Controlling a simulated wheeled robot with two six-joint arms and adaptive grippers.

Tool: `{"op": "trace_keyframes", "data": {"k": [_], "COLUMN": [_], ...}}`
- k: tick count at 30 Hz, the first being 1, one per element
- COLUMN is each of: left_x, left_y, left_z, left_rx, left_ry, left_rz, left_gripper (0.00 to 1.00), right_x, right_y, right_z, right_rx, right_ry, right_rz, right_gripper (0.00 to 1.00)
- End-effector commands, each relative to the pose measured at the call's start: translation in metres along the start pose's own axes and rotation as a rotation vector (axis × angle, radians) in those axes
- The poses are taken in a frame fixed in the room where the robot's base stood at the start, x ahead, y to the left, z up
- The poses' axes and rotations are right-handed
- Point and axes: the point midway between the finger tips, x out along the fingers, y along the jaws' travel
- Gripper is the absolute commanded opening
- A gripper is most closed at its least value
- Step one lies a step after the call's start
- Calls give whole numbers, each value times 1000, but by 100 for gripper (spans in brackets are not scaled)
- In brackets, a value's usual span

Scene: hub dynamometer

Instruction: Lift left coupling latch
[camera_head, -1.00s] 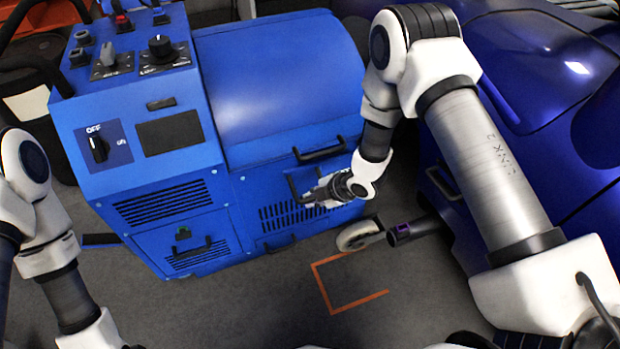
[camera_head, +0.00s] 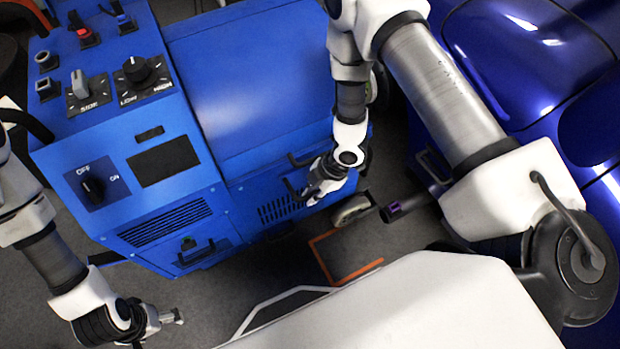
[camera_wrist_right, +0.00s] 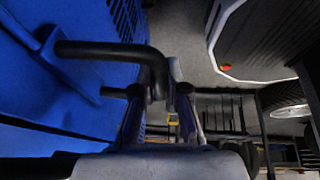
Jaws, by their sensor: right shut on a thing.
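The blue dynamometer cabinet (camera_head: 240,80) stands at the left and centre. My right gripper (camera_head: 312,194) is at its lower right front. In the right wrist view the right gripper (camera_wrist_right: 167,92) is shut on a bent black handle (camera_wrist_right: 105,49) on the blue panel. In the head view that handle is mostly hidden by the gripper. A dark shaft with a purple end (camera_head: 394,209) lies to the right of the gripper, apart from it. I cannot tell which part is the left coupling latch. My left gripper (camera_head: 172,317) is low at the left, over the floor; its jaws are too small to read.
A second black handle (camera_head: 310,158) is just above my right gripper. A shiny blue car body (camera_head: 530,60) fills the right. Orange tape (camera_head: 322,262) marks open grey floor in front.

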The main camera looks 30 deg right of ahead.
Motion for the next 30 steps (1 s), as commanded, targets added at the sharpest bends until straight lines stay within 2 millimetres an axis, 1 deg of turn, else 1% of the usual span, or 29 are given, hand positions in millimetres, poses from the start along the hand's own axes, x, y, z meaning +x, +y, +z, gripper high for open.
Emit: {"op": "trace_keyframes", "data": {"k": [5,6,8,9,17,20,23,30], "left_x": [0,0,0,0,0,0,0,0], "left_y": [0,0,0,0,0,0,0,0], "left_z": [0,0,0,0,0,0,0,0], "left_rx": [0,0,0,0,0,0,0,0], "left_ry": [0,0,0,0,0,0,0,0], "left_rz": [0,0,0,0,0,0,0,0], "left_gripper": [83,83,83,83,83,83,83,83], "right_x": [0,0,0,0,-1,-7,-24,-85], "right_y": [1,1,1,1,1,2,2,2], "right_z": [0,0,0,0,0,0,0,0], "right_rx": [-1,-2,-1,-1,-1,1,1,2], "right_ry": [2,2,2,2,1,0,1,3], "right_rz": [2,2,2,2,2,4,5,7], "right_gripper": [0,16,37,39,39,39,39,39]}}
